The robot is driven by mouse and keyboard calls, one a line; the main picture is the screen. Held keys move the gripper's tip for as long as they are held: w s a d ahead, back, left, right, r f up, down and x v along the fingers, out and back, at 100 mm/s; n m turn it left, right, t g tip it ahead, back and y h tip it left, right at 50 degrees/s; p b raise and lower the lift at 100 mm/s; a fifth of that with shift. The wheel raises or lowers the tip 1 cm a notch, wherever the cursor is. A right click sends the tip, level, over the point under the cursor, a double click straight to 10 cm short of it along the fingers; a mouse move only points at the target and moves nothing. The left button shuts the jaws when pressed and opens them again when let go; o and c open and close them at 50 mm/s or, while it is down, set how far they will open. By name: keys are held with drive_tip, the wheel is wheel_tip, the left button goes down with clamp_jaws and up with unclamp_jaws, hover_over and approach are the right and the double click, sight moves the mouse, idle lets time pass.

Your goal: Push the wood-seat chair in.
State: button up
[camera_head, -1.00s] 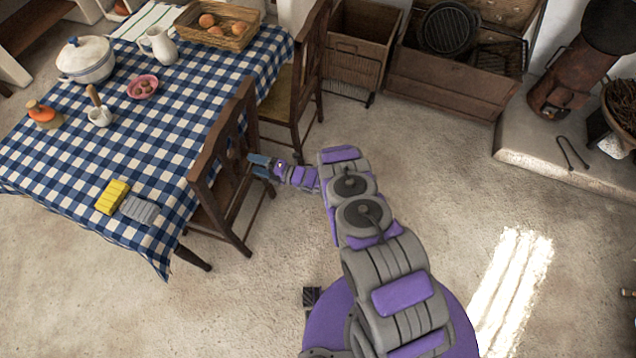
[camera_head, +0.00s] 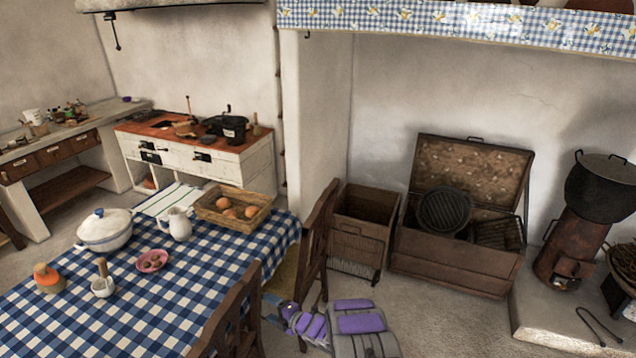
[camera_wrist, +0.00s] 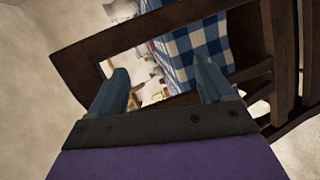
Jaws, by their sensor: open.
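The near dark wooden chair (camera_head: 248,285) stands at the right side of the table (camera_head: 150,300). Only the upper part of its back shows in the head view; its seat and legs are out of frame. My gripper (camera_head: 270,302) is low beside this chair's back, between it and the farther chair (camera_head: 318,235). In the wrist view, my gripper (camera_wrist: 160,68) is open, with its two blue fingers spread at the dark chair back (camera_wrist: 100,50). Checked cloth shows through the back's opening. Nothing shows held between the fingers. I cannot tell whether the fingers touch the chair.
The table bears a white tureen (camera_head: 105,230), a jug (camera_head: 177,224), a pink bowl (camera_head: 152,261) and a basket (camera_head: 233,208). A wooden crate (camera_head: 360,230) and an open chest (camera_head: 450,260) stand along the back wall. A stove (camera_head: 570,245) is at right.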

drive_tip(key=w+d+r+m+t+h, duration=0.1)
drive_tip(key=w+d+r+m+h, duration=0.3)
drive_tip(key=r, duration=0.3)
drive_tip(key=w+d+r+m+h, duration=0.1)
drive_tip(key=d+r+m+h, duration=0.15)
drive_tip(key=d+r, duration=0.4)
drive_tip(key=s+d+r+m+g+h, duration=0.3)
drive_tip(key=s+d+r+m+h, duration=0.2)
drive_tip(key=s+d+r+m, duration=0.6)
drive_tip(key=s+d+r+m+g, duration=0.2)
drive_tip(key=s+r+m+g, duration=0.1)
drive_tip(key=s, duration=1.2)
drive_tip(key=s+d+r+m+g, duration=0.3)
drive_tip(key=s+r, duration=0.2)
drive_tip(key=s, duration=1.1)
drive_tip(key=s+d+r+m+g, duration=0.2)
drive_tip(key=s+r+m, duration=0.1)
drive_tip(key=s, duration=1.3)
drive_tip(key=shift+s+d+r+m+g+h, duration=0.15)
drive_tip(key=shift+d+r+m+g+h, duration=0.25)
drive_tip(key=shift+r, duration=0.45)
